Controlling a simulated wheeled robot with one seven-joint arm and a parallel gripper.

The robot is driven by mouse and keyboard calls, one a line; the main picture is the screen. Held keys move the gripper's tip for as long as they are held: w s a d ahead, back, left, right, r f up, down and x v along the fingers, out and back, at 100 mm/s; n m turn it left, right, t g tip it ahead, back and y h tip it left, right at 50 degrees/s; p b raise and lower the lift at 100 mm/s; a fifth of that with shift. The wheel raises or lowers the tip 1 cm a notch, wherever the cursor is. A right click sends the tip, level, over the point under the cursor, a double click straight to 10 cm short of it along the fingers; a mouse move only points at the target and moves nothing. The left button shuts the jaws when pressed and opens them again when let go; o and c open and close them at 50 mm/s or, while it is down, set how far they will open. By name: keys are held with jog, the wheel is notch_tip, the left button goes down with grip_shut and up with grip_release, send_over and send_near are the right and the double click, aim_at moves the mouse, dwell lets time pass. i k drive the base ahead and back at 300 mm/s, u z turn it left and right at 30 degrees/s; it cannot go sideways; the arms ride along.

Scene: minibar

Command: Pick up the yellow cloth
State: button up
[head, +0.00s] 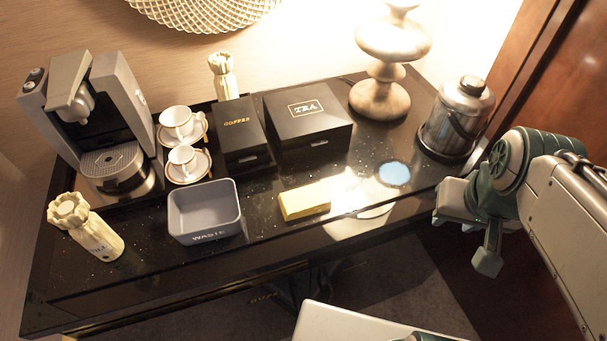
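The yellow cloth (305,201) is a small folded block lying flat near the front edge of the black tabletop, right of the grey waste bin. My gripper (463,228) is at the right, beyond the table's right front corner and well apart from the cloth.
The waste bin (205,211) stands left of the cloth. A blue disc (394,174) lies to its right. The tea box (308,118) and coffee box (243,133) stand behind. An ice bucket (458,120) is at the right, and a coffee machine (95,110) at the left.

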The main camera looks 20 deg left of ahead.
aim_at(301, 202)
jog(key=u, duration=0.55)
jog(key=k, duration=0.15)
jog(key=z, duration=1.65)
jog(key=k, duration=0.85)
jog(key=u, duration=1.1)
jog(key=i, duration=0.4)
jog(key=u, duration=0.05)
